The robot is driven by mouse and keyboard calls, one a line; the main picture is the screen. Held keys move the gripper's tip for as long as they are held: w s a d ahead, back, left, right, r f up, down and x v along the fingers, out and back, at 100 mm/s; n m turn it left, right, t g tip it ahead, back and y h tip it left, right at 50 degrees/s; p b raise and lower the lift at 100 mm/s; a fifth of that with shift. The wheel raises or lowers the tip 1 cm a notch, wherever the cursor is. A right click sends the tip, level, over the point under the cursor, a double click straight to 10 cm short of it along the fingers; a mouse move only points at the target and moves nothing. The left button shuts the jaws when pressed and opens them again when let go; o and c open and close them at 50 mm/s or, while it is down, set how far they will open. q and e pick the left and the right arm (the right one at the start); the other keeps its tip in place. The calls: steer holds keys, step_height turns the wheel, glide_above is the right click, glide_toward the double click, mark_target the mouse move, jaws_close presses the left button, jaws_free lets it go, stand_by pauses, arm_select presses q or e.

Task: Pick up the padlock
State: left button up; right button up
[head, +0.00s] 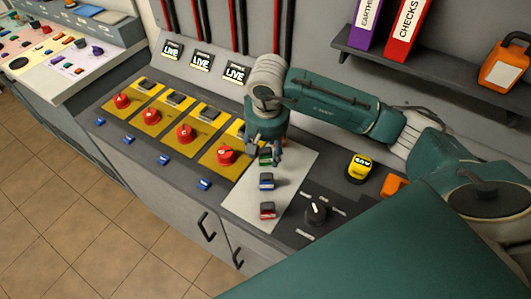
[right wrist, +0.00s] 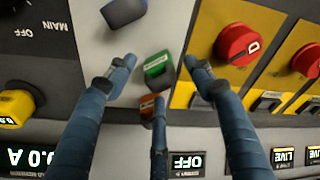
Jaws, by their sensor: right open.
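No thing in view is plainly a padlock with a shackle; the small labelled blocks on the pale panel (head: 240,203) may be padlocks. A green block with a white label (right wrist: 157,67) lies between the spread fingers of my right gripper (right wrist: 160,77) in the right wrist view. In the head view my right gripper (head: 264,147) is open just above this green block (head: 265,158), partly covering it. A blue block (head: 266,181) and a red block (head: 267,210) lie in front. An orange block (right wrist: 148,108) shows behind a finger in the right wrist view. My left gripper is out of view.
Red knobs on yellow plates (head: 226,155) stand close left of the gripper. A black rotary switch (head: 316,211) and a yellow meter (head: 359,167) are to the right. A shelf (head: 430,75) with binders and an orange canister (head: 503,67) is above the counter.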

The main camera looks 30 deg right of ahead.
steer(key=shift+f, duration=0.5)
steer(key=shift+w+f, duration=0.1)
steer(key=shift+f, duration=0.35)
steer(key=shift+w, duration=0.1)
steer(key=shift+c, duration=0.3)
jaws_close()
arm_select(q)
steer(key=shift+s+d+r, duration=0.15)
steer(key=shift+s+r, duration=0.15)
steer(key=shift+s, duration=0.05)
